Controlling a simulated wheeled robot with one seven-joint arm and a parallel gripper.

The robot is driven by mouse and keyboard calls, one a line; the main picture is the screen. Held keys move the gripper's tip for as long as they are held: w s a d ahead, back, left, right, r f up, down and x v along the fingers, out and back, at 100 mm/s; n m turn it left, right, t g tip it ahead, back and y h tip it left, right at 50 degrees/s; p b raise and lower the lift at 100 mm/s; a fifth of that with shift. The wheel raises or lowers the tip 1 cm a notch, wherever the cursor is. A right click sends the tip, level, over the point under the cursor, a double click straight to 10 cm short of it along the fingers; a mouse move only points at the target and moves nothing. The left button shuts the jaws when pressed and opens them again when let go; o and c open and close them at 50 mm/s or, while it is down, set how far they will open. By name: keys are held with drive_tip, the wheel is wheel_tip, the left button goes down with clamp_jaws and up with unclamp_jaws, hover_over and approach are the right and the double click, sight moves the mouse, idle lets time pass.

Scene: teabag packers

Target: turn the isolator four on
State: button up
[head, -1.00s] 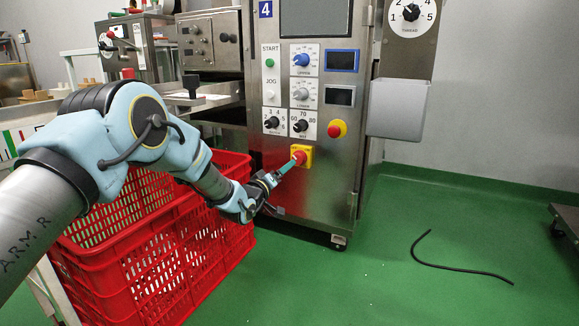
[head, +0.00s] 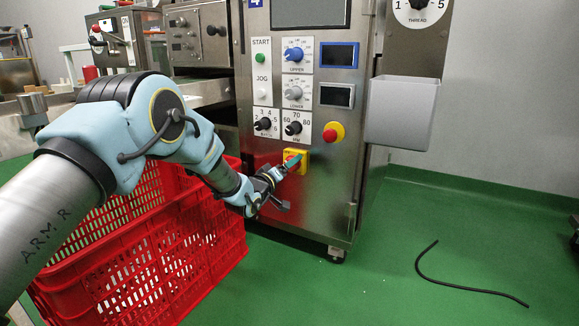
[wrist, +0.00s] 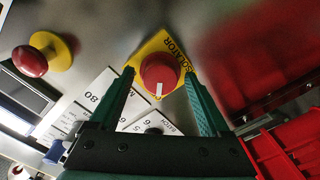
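The isolator is a red rotary knob on a yellow plate, low on the steel front of machine 4. It shows in the head view (head: 290,157) and in the wrist view (wrist: 160,74). A white mark is on the knob's lower part in the wrist view. My gripper (wrist: 165,90) is open, with its two green fingers on either side of the knob. I cannot tell whether the fingers touch it. In the head view my gripper (head: 290,166) is at the plate and hides part of the knob.
A red and yellow emergency button (head: 333,132) sits above right of the isolator. Selector dials (head: 294,127) and two small screens (head: 338,55) are higher up. A red crate (head: 160,260) stands under my arm. A black cable (head: 470,287) lies on the open green floor.

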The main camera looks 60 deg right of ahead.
clamp_jaws()
idle(0.5)
drive_tip(key=shift+s+f+m+p, duration=0.1)
drive_tip(key=shift+m+p, duration=0.9)
drive_tip(key=shift+m, duration=7.9)
unclamp_jaws()
